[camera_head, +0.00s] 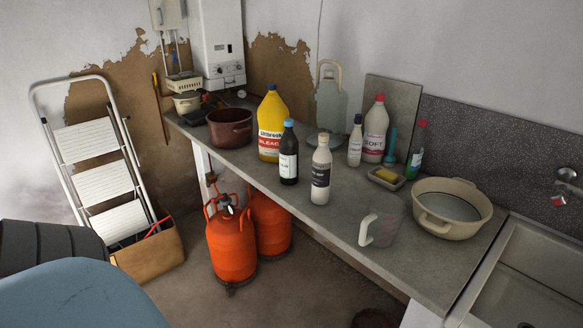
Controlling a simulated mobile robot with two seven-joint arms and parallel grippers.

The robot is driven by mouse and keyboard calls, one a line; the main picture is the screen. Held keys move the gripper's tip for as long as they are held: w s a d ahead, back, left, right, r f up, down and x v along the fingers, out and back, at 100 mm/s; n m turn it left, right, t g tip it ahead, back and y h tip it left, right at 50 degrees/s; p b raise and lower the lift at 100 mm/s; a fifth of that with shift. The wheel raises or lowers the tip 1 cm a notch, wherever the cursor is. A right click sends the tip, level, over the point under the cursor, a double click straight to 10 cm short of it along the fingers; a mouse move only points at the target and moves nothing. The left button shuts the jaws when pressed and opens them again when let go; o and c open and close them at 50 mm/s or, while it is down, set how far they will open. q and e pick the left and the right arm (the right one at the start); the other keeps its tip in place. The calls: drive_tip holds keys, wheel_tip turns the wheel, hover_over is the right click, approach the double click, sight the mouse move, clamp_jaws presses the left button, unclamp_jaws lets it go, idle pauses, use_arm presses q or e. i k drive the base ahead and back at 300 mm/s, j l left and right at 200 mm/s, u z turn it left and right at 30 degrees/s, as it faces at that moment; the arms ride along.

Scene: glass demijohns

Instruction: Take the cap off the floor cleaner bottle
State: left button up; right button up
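Several capped bottles stand upright on the grey worktop (335,222), and I cannot tell for sure which is the floor cleaner. In the middle are a dark bottle (288,160) with a blue cap and a white bottle (320,172) with a dark label and pale cap. Behind them stands a yellow bottle (272,122) marked bleach, with a blue cap. Farther right are a small white bottle (355,146), a white bottle marked "SOFT" (375,130) with a red cap, and a green bottle (415,160) with a red cap. Neither gripper is in view.
A dark red pot (230,130) stands at the worktop's left. A clear jug (382,222) and a cream basin (450,205) are to the right, beside the sink (525,265). Orange gas cylinders (231,245) stand below. A stepladder (95,150) leans at left.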

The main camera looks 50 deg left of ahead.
sight(289, 143)
drive_tip(key=k+j, duration=0.1)
drive_tip(key=j, duration=0.45)
drive_tip(key=k+j, duration=0.1)
drive_tip(key=j, duration=0.45)
drive_tip(key=k+j, duration=0.1)
drive_tip(key=j, duration=0.45)
drive_tip(key=k+j, duration=0.1)
drive_tip(key=j, duration=0.45)
drive_tip(key=k+j, duration=0.1)
drive_tip(key=j, duration=0.45)
drive_tip(key=k+j, duration=0.1)
drive_tip(key=j, duration=0.5)
drive_tip(key=k+j, duration=0.1)
drive_tip(key=j, duration=0.45)
